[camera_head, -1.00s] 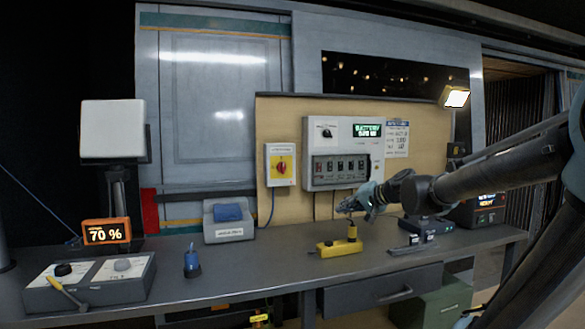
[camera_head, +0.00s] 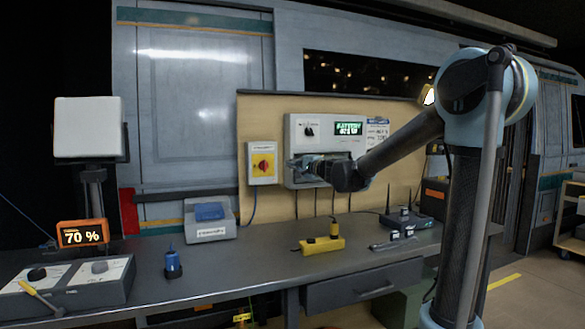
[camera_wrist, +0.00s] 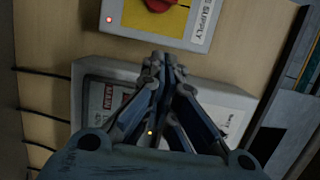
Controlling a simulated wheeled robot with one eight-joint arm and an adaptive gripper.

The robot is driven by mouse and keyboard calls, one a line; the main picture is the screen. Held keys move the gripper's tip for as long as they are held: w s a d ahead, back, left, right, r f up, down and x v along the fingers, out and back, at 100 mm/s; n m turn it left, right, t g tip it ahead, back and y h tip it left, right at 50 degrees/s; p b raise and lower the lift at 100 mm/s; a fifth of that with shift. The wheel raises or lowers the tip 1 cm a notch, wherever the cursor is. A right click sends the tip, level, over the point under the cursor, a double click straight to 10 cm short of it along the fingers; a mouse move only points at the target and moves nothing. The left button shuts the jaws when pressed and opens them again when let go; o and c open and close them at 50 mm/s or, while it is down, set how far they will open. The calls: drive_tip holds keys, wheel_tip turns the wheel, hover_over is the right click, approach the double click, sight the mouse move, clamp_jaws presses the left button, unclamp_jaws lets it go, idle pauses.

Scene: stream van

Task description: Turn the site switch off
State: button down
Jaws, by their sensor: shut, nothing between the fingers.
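The yellow-faced switch box (camera_head: 263,150) with a red rotary knob (camera_head: 264,165) hangs on the wooden board. In the wrist view the box (camera_wrist: 190,35) is at the top, with "SUPPLY" lettering, a small red light, and the knob (camera_wrist: 158,4) cut off by the frame edge. I cannot read the knob's setting. My gripper (camera_head: 294,168) is in front of the left part of the white battery panel (camera_head: 300,122), just right of the switch box. In the wrist view my gripper (camera_wrist: 163,60) is shut and empty, its tips appearing just below the box's edge.
The battery panel has a dial (camera_head: 309,130) and a green display (camera_head: 349,128); my arm hides its lower part. The bench (camera_head: 225,270) below holds a yellow power strip (camera_head: 322,244), a blue plug (camera_head: 172,264), a grey box (camera_head: 208,232) and an orange 70 % display (camera_head: 82,235).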

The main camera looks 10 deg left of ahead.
sight(264, 166)
drive_tip(key=w+a, duration=0.1)
drive_tip(key=a, duration=0.1)
drive_tip(key=w+a, duration=0.1)
drive_tip(key=a, duration=0.2)
drive_tip(key=w+a, duration=0.1)
drive_tip(key=a, duration=0.1)
drive_tip(key=shift+w+a, duration=0.15)
drive_tip(key=shift+w, duration=0.2)
drive_tip(key=shift+s+a, duration=0.35)
drive_tip(key=shift+a, duration=0.3)
